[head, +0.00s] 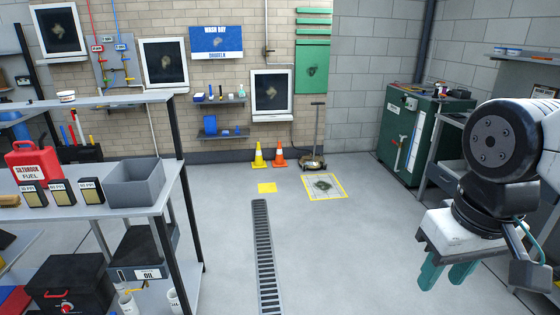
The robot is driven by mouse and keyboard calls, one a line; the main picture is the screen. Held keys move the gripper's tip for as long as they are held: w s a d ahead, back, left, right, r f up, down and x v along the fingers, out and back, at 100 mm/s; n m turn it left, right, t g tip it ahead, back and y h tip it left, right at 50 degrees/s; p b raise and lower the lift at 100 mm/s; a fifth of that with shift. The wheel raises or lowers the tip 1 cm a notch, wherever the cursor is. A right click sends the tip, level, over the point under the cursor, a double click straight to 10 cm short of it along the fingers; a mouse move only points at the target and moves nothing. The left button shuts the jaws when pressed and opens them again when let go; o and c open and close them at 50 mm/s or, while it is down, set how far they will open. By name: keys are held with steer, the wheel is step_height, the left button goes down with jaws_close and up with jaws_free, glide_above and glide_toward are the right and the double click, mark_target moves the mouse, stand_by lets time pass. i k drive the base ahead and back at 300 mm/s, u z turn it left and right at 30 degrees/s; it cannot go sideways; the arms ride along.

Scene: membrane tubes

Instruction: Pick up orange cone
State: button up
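My gripper (447,276) is at the lower right of the head view, in the near foreground and far from the cones. Its two teal fingers point down with a gap between them. Nothing shows between the fingers.
A shelf unit with a grey bin (135,186) and a red fuel can (37,165) fills the left. A wheeled stand (314,150) is right of the cones. A green cabinet (418,132) stands at right. The middle floor, with a drain grate (264,255), is clear.

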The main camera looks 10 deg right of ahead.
mark_target(279, 162)
steer(key=i, duration=5.1)
steer(key=z, duration=0.35)
steer(key=i, duration=2.2)
steer(key=z, duration=0.15)
